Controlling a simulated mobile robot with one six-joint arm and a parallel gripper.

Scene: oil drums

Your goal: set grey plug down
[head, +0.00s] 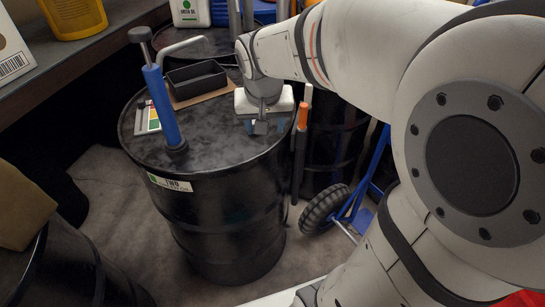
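My gripper (264,125) is over the right part of the lid of a black drum (225,215) labelled "TWO". It points down, with its blue-tipped fingers close to the lid. A small grey piece (260,127) shows at the fingers. I cannot tell whether it is the grey plug or part of my gripper, nor whether it touches the lid. The gripper body and wrist hide the space between the fingers.
A blue hand pump (163,105) stands upright at the lid's left, near a colour card (150,117). A black tray (196,79) lies at the back. An orange-topped rod (302,117) stands beside the drum, near a blue hand truck (372,180).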

